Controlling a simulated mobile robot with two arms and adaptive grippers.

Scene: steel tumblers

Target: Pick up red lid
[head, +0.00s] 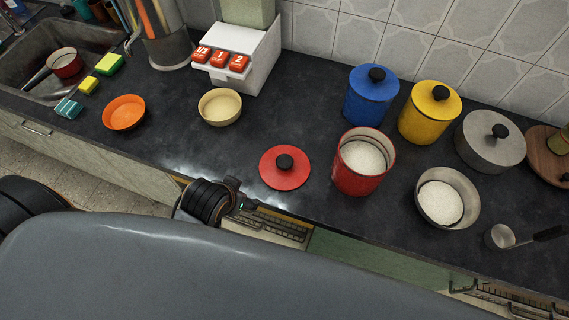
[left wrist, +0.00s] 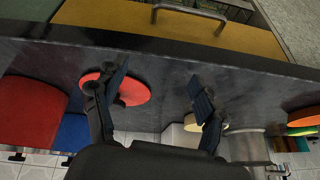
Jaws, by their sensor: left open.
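The red lid (head: 285,167) is a round disc with a black knob. It lies flat on the dark counter, left of the open red canister (head: 362,162), which holds white contents. In the left wrist view the lid (left wrist: 134,91) lies beyond my left gripper (left wrist: 158,75), partly hidden by one finger. The fingers are spread, with nothing between them. In the head view my left arm's wrist is at the counter's front edge, left of and nearer than the lid; its fingers are hard to make out. My right gripper does not show.
Blue (head: 371,95), yellow (head: 429,112) and grey (head: 490,140) lidded canisters stand behind and right. A steel bowl (head: 462,222) of white contents is right of the red canister. Orange (head: 124,113) and cream (head: 220,107) bowls are left. Counter around the lid's left is clear.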

